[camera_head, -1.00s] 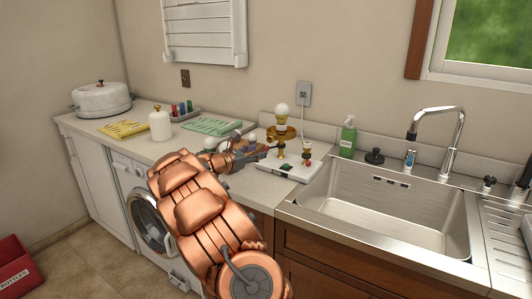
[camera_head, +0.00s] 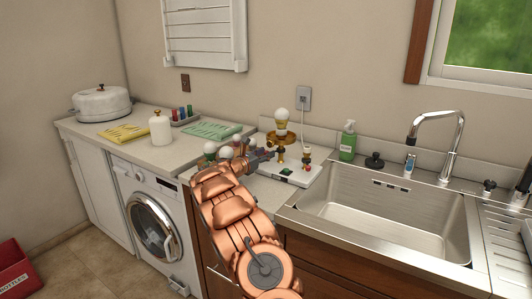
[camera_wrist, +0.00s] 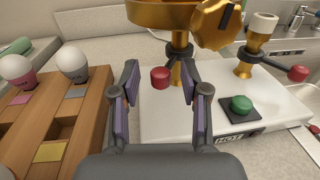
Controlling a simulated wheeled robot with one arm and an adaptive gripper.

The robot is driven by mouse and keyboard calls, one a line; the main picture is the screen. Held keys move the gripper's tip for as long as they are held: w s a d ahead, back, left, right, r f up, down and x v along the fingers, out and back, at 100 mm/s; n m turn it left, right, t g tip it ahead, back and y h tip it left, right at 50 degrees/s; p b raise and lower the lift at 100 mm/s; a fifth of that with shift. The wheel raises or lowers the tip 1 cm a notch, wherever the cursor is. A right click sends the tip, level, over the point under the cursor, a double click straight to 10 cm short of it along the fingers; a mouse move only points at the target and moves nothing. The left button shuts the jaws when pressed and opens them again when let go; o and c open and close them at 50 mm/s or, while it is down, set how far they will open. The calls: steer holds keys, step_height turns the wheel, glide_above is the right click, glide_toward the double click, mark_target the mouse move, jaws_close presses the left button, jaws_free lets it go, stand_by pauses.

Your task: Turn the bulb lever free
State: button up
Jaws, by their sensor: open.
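A white bulb (camera_head: 281,115) stands over a gold fixture (camera_head: 281,138) on a white base (camera_head: 300,175). In the wrist view, the gold fixture (camera_wrist: 168,12) has a dark lever ending in a red knob (camera_wrist: 160,77). My gripper (camera_wrist: 160,92) is open, and the knob appears between its two fingers; I cannot tell whether either touches it. In the head view my gripper (camera_head: 262,157) is small and partly hidden by my arm. A second, smaller gold post (camera_wrist: 246,52) to the right has its own red-knobbed lever (camera_wrist: 298,73).
A green button (camera_wrist: 241,103) sits on the white base (camera_wrist: 150,120) near a HOT label. A wooden rack (camera_wrist: 92,105) with bulbs stands left of my gripper. The sink (camera_head: 385,207) and soap bottle (camera_head: 348,141) lie to the right.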

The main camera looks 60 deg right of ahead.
steer(key=shift+s+d, duration=0.1)
steer(key=shift+d, duration=0.35)
steer(key=shift+r, duration=0.1)
jaws_close()
steer(key=shift+a, duration=0.1)
